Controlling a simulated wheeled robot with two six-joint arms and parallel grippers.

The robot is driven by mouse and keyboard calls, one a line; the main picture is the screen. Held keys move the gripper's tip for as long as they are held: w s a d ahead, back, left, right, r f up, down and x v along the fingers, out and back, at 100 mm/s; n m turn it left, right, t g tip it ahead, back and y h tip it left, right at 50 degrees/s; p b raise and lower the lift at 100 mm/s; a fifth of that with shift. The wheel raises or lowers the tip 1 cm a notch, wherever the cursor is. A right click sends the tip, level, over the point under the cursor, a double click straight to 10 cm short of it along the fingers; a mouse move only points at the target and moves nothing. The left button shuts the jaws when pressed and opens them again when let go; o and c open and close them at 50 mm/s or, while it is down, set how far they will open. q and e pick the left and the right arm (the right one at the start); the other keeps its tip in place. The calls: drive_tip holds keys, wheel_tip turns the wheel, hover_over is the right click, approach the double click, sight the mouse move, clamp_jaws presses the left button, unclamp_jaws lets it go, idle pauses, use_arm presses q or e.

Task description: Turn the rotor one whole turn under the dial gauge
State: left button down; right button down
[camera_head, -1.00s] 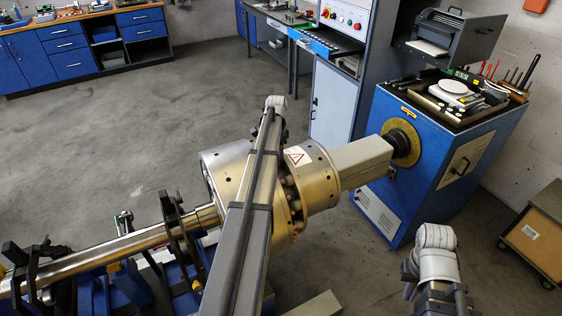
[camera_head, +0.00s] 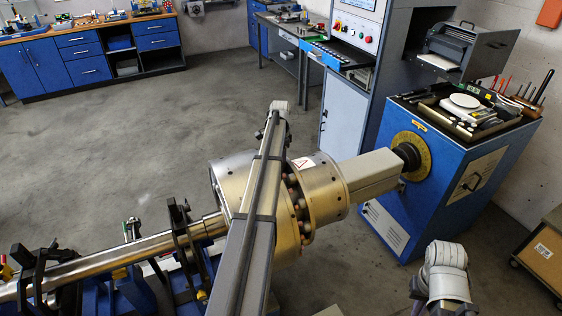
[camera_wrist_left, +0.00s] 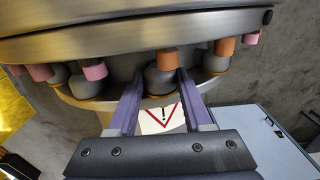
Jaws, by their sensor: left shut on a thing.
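The rotor (camera_head: 328,193), a large metal drum with a gold-coloured section, lies horizontally on its long shaft (camera_head: 130,250) in the head view. A ring of studs with orange and pink tips runs round its flange. My left arm crosses in front of the rotor and hides part of it; its gripper is hidden there. In the left wrist view, my left gripper (camera_wrist_left: 160,80) has its two fingers either side of a grey stud (camera_wrist_left: 161,81) with an orange tip, shut on it. My right gripper is outside the frames. I cannot make out the dial gauge.
A grey coupling block (camera_head: 372,175) joins the rotor to a blue drive cabinet (camera_head: 465,165) with a gold graduated ring (camera_head: 411,156). Black and blue supports (camera_head: 185,240) carry the shaft. A control cabinet (camera_head: 343,110) stands behind. Open floor (camera_head: 120,130) lies at the left.

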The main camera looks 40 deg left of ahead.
use_arm(q)
drive_tip(key=shift+a, duration=0.1)
drive_tip(key=shift+c, duration=1.7)
unclamp_jaws()
wheel_tip(320, 180, up, 8)
drive_tip(key=p, duration=0.8)
drive_tip(key=shift+f, duration=0.1)
